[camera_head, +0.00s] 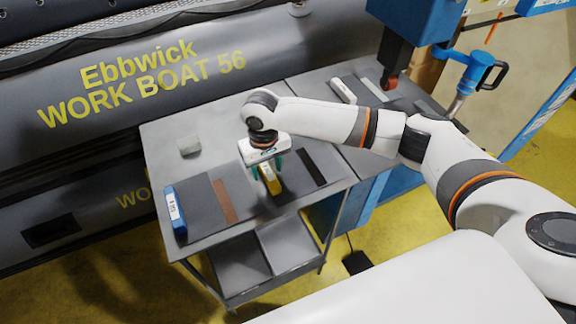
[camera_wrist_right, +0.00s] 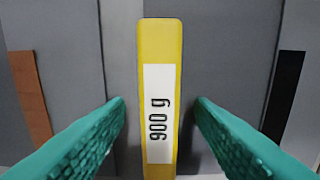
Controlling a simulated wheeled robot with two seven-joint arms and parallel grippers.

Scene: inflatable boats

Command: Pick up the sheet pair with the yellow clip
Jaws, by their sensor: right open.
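The yellow clip (camera_head: 272,184) lies on grey sheets on the metal table in the head view. In the right wrist view the yellow clip (camera_wrist_right: 160,40) runs upright through the middle and carries a white label with sideways black print. My right gripper (camera_head: 266,172) points down over it. Its green fingers (camera_wrist_right: 160,100) are open, one on each side of the clip, with a gap showing on both sides. The grey sheet pair (camera_wrist_right: 220,60) shows around the clip; its edges are partly hidden by the fingers. My left gripper is not in view.
A blue clip (camera_head: 175,212) lies at the table's left edge beside a grey sheet with a brown strip (camera_head: 224,202). A black strip (camera_head: 313,167) lies to the right. A small grey block (camera_head: 189,146) sits behind. The grey boat (camera_head: 60,160) borders the table.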

